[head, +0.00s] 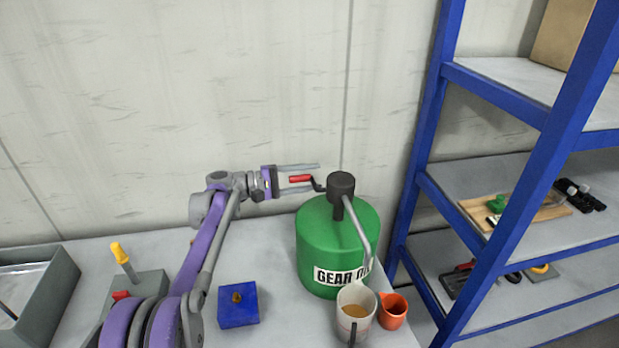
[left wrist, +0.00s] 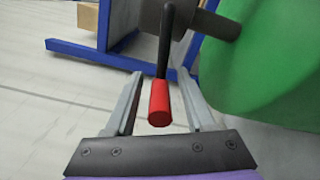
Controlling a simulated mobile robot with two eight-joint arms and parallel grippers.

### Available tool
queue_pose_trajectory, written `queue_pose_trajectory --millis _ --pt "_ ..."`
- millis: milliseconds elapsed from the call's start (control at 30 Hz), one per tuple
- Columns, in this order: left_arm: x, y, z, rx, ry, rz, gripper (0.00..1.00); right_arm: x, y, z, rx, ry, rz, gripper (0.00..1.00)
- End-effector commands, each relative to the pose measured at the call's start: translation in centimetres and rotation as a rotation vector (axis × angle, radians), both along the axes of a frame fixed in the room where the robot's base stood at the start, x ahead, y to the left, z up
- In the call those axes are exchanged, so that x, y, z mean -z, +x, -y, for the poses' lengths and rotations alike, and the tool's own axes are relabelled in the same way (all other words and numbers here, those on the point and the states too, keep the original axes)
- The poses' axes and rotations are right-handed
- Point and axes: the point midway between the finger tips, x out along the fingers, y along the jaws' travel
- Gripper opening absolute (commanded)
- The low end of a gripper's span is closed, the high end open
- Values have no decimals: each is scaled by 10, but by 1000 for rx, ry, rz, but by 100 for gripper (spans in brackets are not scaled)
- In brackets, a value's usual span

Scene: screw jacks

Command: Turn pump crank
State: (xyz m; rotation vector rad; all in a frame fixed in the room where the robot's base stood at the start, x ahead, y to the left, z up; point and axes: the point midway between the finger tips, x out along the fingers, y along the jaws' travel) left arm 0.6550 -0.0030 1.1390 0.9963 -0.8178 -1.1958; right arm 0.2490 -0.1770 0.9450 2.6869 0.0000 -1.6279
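A green drum labelled "GEAR OIL" (head: 321,243) stands on the table with a dark pump head (head: 341,185) on top. The pump's crank has a red grip (head: 300,178) on a black arm and points left. My left gripper (head: 299,178) is open, with its fingers on either side of the red grip. In the left wrist view the red grip (left wrist: 160,102) sits between the two fingers (left wrist: 162,95), with a gap on both sides. A grey spout runs down from the pump to a measuring jug (head: 353,318) holding some amber liquid. My right gripper is not in view.
An orange cup (head: 392,311) stands right of the jug. A blue block (head: 238,304) and a grey device with a yellow-tipped lever (head: 120,254) are on the table. A grey tray (head: 62,285) is at left. A blue-framed shelf (head: 425,130) stands close at right.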

Motion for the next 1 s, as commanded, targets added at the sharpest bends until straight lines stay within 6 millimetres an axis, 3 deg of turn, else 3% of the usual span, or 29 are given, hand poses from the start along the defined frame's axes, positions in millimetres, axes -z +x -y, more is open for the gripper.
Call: queue_pose_trajectory --millis 267,700,1000 --pt "0 -1 -8 -3 0 0 55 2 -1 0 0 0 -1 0" --pt "1 -17 -87 -3 0 0 55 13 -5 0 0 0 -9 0" --pt "0 -21 -107 -1 0 0 55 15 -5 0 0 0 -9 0"
